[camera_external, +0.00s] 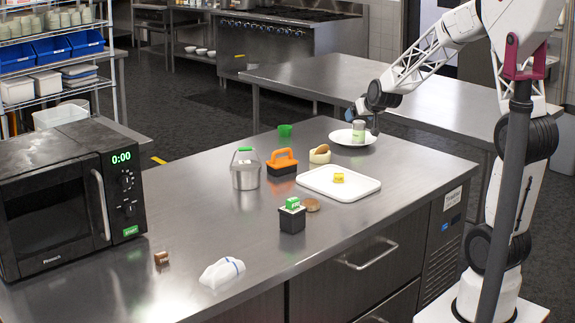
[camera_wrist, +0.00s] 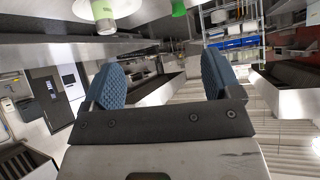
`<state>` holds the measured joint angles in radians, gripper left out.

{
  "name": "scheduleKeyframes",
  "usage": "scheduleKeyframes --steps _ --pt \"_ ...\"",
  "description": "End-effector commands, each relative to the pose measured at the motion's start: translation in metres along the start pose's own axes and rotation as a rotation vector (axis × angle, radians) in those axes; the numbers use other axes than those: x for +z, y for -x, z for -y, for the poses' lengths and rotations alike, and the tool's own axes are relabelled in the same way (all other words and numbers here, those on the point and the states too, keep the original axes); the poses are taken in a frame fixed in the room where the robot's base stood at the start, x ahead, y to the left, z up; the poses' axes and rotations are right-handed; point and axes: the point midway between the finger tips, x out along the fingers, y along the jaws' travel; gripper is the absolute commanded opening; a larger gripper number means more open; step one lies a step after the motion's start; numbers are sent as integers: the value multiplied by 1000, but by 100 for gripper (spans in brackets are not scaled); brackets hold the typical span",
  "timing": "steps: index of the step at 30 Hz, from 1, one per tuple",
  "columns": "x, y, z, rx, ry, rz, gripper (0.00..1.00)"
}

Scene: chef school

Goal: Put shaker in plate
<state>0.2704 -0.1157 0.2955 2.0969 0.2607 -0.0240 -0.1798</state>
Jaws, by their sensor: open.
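The shaker (camera_external: 358,132), pale with a green band, stands upright on the white round plate (camera_external: 338,139) near the far end of the steel counter. In the wrist view the shaker (camera_wrist: 104,14) shows at the top edge, with part of the plate (camera_wrist: 80,10) behind it; both are cut off by the frame. My gripper (camera_external: 363,117) is beside and slightly above the shaker. In the wrist view its two blue fingers (camera_wrist: 163,80) are wide apart with nothing between them. The external view does not clearly show whether a finger touches the shaker.
A metal pot (camera_external: 245,170) and a dark box (camera_external: 292,219) are nearer. A microwave (camera_external: 50,200) fills the left end.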

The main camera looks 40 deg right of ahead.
Motion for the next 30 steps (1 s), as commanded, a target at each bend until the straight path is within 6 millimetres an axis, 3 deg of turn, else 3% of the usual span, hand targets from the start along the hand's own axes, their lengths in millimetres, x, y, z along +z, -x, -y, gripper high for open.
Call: scheduleKeyframes --steps 1,6,15,22,30 --pt "5 18 10 -18 13 22 84" --pt "30 71 36 -66 48 116 84" --pt "87 164 64 -122 120 281 84" --pt "137 232 73 -141 179 408 84" --pt "199 306 68 -135 249 551 84"
